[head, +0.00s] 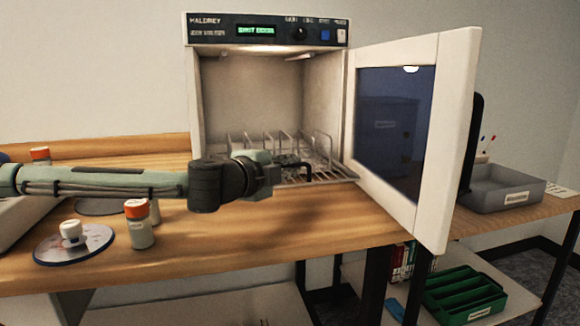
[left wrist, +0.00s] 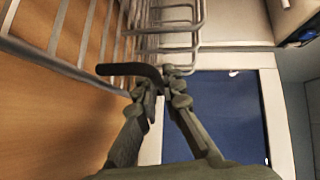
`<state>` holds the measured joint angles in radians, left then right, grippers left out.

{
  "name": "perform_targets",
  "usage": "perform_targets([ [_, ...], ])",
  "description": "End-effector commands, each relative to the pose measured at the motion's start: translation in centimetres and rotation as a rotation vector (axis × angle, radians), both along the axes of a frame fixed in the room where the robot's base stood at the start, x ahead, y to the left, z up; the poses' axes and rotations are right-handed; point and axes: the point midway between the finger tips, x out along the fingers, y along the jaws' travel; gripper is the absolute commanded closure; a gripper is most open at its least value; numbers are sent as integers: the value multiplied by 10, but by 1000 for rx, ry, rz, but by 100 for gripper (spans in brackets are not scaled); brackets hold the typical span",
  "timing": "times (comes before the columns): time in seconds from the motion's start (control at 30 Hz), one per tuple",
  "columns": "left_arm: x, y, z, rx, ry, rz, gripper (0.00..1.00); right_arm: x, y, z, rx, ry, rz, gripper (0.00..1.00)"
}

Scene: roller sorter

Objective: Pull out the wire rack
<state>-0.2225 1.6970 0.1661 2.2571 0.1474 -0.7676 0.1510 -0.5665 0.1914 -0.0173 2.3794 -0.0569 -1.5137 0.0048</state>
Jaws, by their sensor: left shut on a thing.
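The wire rack (head: 335,173) is a metal grid with upright wire dividers, at the floor of the open white cabinet, its front part at the opening. It also shows large in the left wrist view (left wrist: 60,66). A black bent handle (left wrist: 125,69) is at its front edge. My left gripper (head: 290,165) reaches in from the left at the rack's front. In the left wrist view its fingers (left wrist: 163,88) are closed together at the handle, shut on it. The fingers hide part of the handle. My right gripper is in neither view.
The cabinet door (head: 448,130), with a dark blue window, stands open to the right. Orange-capped jars (head: 140,222) and a round disc (head: 75,245) with a white-capped jar stand on the wooden bench at left. A grey bin (head: 495,190) is at right. The bench before the cabinet is clear.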

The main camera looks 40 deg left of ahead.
Motion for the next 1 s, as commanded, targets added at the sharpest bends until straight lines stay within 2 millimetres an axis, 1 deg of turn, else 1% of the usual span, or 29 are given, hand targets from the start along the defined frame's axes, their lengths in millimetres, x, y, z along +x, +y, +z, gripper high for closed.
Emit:
perform_targets([
  [0.03,0,-1,0,-1,-1,-4,92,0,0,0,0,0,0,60],
  [0.1,0,-1,0,0,0,-3,83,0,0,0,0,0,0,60],
  [0.37,0,0,0,0,0,-1,83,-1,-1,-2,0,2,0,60],
  [0.57,-3,-4,-1,-7,0,-7,83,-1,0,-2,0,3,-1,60],
  [0.7,-10,-8,-1,-13,3,-11,83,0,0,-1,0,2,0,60],
  [0.87,-21,-4,1,-10,2,-4,83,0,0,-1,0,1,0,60],
  [0.93,-27,0,2,-5,3,3,83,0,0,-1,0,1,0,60],
  [1.0,-36,-2,6,-9,-3,1,83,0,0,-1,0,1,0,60],
])
